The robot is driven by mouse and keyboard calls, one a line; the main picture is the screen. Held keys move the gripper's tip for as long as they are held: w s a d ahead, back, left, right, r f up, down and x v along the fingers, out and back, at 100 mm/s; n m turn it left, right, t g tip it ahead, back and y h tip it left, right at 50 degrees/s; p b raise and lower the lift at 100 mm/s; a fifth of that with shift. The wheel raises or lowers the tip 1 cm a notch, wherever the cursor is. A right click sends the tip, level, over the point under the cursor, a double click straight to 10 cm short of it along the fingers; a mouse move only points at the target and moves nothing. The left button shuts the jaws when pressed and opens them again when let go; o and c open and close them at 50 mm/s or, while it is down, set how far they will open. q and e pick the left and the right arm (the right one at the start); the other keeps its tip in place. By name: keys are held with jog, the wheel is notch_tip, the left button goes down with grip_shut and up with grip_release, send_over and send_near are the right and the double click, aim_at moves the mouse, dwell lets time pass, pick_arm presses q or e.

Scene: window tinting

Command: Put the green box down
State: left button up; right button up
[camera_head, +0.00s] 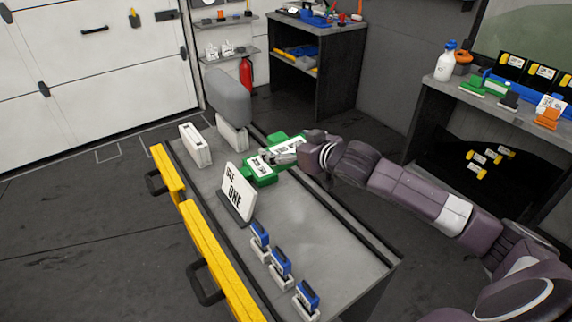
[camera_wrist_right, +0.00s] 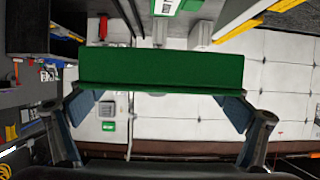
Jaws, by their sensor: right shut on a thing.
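The green box (camera_head: 262,174) has a white label with dark print and is at the far part of the grey worktop, beyond the "USE ONE" sign. My right gripper (camera_head: 290,152) reaches it from the right and is shut on it. In the right wrist view the green box (camera_wrist_right: 160,70) spans between the two fingers of the right gripper (camera_wrist_right: 160,115). More green shows just behind the gripper in the head view; I cannot tell if it is the same box. Whether the box touches the worktop is unclear. My left gripper is not in view.
The worktop (camera_head: 310,235) holds a "USE ONE" sign (camera_head: 239,190), several blue-topped tools (camera_head: 280,262) along its near left side, and white blocks (camera_head: 196,146) at the far end. Its middle right is clear. A shelf with bottles and tools (camera_head: 480,105) stands right.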

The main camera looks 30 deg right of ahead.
aim_at(276, 152)
jog(key=shift+r, duration=1.3)
jog(key=shift+n+y, duration=0.5)
jog(key=shift+y, duration=0.2)
jog(key=s+a, duration=0.1)
jog(key=s+a+f, duration=0.2)
jog(key=shift+a, duration=0.35)
jog(key=s+a+n+g+y, duration=0.3)
jog(key=s+a+n+y, duration=0.1)
jog(key=s, duration=0.6)
jog(key=s+a+n+g+y, duration=0.2)
jog(key=s+a+n+y, duration=0.1)
jog(key=s, duration=0.7)
jog(key=shift+s+a+f+n+g+y, duration=0.2)
jog(key=shift+s+a+n+g+y, duration=0.2)
jog(key=shift+a+n, duration=0.25)
jog(key=shift+d, duration=0.1)
